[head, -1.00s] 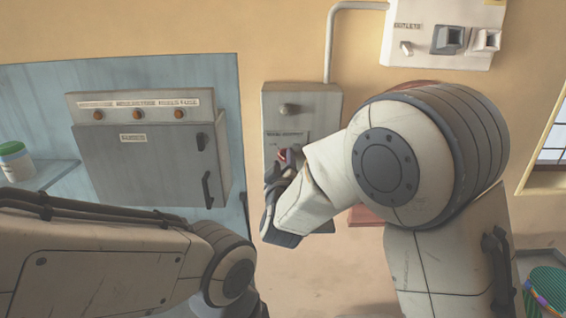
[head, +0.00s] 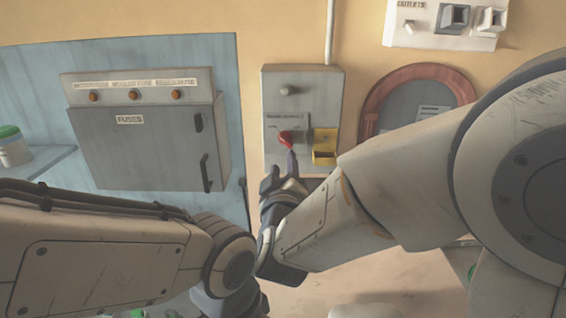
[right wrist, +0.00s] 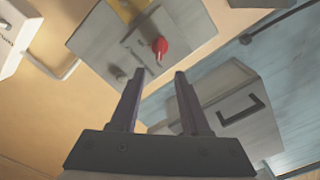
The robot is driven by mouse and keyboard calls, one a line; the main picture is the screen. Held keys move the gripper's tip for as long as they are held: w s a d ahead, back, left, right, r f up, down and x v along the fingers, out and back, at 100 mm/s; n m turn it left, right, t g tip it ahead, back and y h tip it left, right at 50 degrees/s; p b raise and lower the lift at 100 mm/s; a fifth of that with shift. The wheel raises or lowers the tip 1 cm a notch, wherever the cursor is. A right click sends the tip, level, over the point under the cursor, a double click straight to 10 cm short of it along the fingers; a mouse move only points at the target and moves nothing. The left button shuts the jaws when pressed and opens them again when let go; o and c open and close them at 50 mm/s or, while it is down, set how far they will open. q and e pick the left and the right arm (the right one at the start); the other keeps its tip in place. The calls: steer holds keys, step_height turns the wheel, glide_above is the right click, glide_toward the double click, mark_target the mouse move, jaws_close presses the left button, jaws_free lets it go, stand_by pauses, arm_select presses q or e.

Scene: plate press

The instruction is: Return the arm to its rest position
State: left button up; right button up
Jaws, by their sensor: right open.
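My right arm reaches in from the right in the head view. Its gripper (head: 280,172) is open and empty, just below the red knob (head: 286,137) on the grey wall box (head: 302,84). In the right wrist view the two fingers of the right gripper (right wrist: 160,74) stand apart with nothing between them. The red knob (right wrist: 159,45) lies beyond the fingertips, apart from them. My left arm crosses the lower left of the head view, and I cannot see its gripper.
A grey fuse cabinet (head: 150,145) hangs on a blue panel at left. A yellow holder (head: 324,147) sits on the grey box. A red-framed arched panel (head: 378,92) is to its right. An outlet box (head: 446,22) is at upper right. A green-lidded jar (head: 13,148) stands on a shelf.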

steer(key=s+d+f+m+g+y, duration=0.15)
steer(key=d+f+m+g, duration=0.4)
steer(key=f, duration=0.75)
steer(key=s+d+f+m+g+h, duration=0.1)
steer(key=s+d+f+m+g, duration=0.1)
steer(key=s+d+f+g, duration=0.35)
steer(key=s+d+f+m+g+h, duration=0.1)
steer(key=s+d+f+m+g, duration=0.2)
steer(key=s+d, duration=0.45)
steer(key=s+a+r+n+g+y, duration=0.1)
steer(key=s+a+r+n+g, duration=0.3)
steer(key=s+a, duration=0.9)
step_height(320, 180, up, 2)
steer(key=n, duration=0.4)
steer(key=shift+s+a+n, duration=0.25)
steer(key=shift+s+n, duration=0.1)
steer(key=shift+s, duration=0.05)
steer(key=shift+d+r+y, duration=0.1)
steer(key=shift+d+y, duration=0.05)
steer(key=shift+y, duration=0.1)
